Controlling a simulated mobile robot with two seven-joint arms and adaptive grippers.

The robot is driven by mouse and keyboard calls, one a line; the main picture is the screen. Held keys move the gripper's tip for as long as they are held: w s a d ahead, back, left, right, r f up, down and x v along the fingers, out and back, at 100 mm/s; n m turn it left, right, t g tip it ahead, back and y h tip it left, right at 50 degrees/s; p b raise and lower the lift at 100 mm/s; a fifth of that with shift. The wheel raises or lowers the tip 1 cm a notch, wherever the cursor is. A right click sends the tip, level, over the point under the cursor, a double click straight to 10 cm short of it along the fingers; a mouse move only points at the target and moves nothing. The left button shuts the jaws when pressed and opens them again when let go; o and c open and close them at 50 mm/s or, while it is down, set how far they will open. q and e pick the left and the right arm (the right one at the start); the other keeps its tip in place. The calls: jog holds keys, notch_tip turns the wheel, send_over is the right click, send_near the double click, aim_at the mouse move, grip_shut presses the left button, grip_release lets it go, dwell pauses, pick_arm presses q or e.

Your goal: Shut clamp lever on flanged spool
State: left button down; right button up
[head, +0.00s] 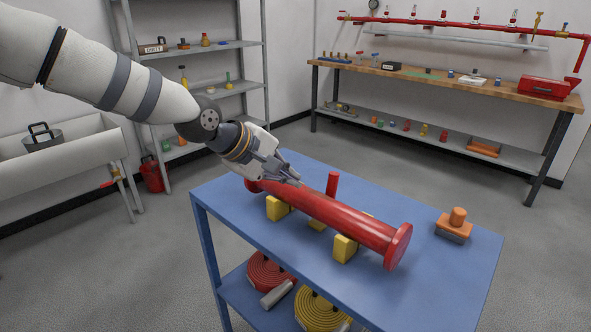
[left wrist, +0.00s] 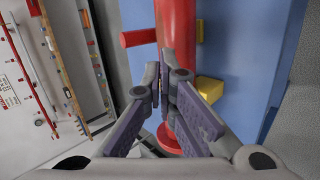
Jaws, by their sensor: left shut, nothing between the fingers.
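The red flanged spool (head: 345,216) lies across yellow blocks (head: 345,248) on a blue cart (head: 440,285), with a round flange (head: 398,246) at its near right end. A short red post (head: 332,184) stands up behind the pipe; in the left wrist view a red bar (left wrist: 138,38) juts left from the pipe (left wrist: 176,25). I cannot tell whether this is the clamp lever. My left gripper (head: 294,180) is shut and empty, just over the spool's far left part, which it partly hides. Its fingers (left wrist: 166,72) cover some pipe in the left wrist view. My right gripper is not in view.
An orange block with a knob (head: 455,225) sits at the cart's right. Hose coils (head: 270,270) lie on the lower shelf. A workbench (head: 440,85), grey shelving (head: 215,90) and a sink (head: 65,150) stand along the walls. The cart's front right corner is bare.

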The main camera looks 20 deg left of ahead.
aim_at(312, 195)
pick_arm(q)
jog(key=x, duration=0.2)
jog(key=b+x, duration=0.1)
jog(key=x, duration=0.4)
jog(key=shift+s+a+f, duration=0.1)
jog(key=shift+s+f, duration=0.15)
jog(key=shift+f, duration=0.05)
jog(key=w, duration=0.1)
jog(key=w+d+b, duration=0.1)
jog(key=w, duration=0.1)
jog(key=shift+d, duration=0.35)
jog(key=shift+w+d+r, duration=0.1)
jog(key=shift+w, duration=0.05)
jog(key=shift+r, duration=0.15)
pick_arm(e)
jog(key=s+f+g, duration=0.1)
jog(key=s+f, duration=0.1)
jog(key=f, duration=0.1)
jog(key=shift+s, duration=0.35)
pick_arm(q)
jog(key=shift+w, duration=0.15)
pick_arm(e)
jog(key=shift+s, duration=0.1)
pick_arm(q)
jog(key=shift+w+d+r+g, duration=0.15)
jog(key=shift+w+g, duration=0.1)
jog(key=shift+g, duration=0.15)
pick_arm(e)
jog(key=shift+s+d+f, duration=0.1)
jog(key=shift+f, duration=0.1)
